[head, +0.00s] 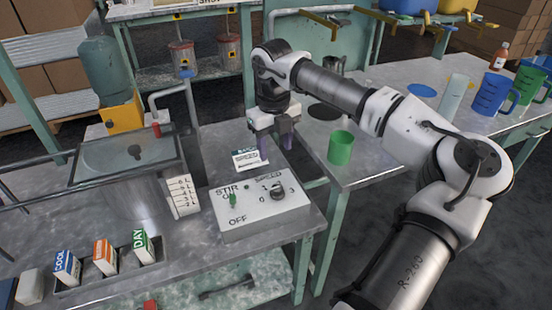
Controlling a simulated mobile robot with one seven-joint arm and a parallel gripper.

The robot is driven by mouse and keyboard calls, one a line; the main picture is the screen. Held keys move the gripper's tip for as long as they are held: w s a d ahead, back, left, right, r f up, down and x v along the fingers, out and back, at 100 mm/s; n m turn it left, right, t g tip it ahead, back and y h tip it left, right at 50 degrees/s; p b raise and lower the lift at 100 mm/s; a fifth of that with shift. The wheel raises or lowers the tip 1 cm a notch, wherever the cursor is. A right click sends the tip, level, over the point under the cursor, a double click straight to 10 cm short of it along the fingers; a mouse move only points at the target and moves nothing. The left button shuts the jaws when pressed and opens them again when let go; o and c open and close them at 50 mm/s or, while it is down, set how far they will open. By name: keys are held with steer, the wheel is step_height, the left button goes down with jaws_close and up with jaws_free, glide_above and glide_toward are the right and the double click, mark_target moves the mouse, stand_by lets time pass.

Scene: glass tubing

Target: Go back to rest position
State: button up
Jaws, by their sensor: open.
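My gripper (275,147) hangs pointing down at the end of my arm, over the bench between the sink and the green cup. Its two dark purple fingertips are apart, with nothing seen held between them. A small white and teal card (249,159) marked "BATCH" stands just in front of and left of the fingers; I cannot tell whether they touch. The stir control box (258,208) with its green switch and speed knob is in front of the gripper. The arm reaches in from the lower right.
A green cup (341,148) stands right of the gripper. Labelled blocks, such as COOL (66,268), sit in a tray at lower left. A metal sink (125,155) is at left.

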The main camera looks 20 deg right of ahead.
steer(key=shift+r, duration=0.25)
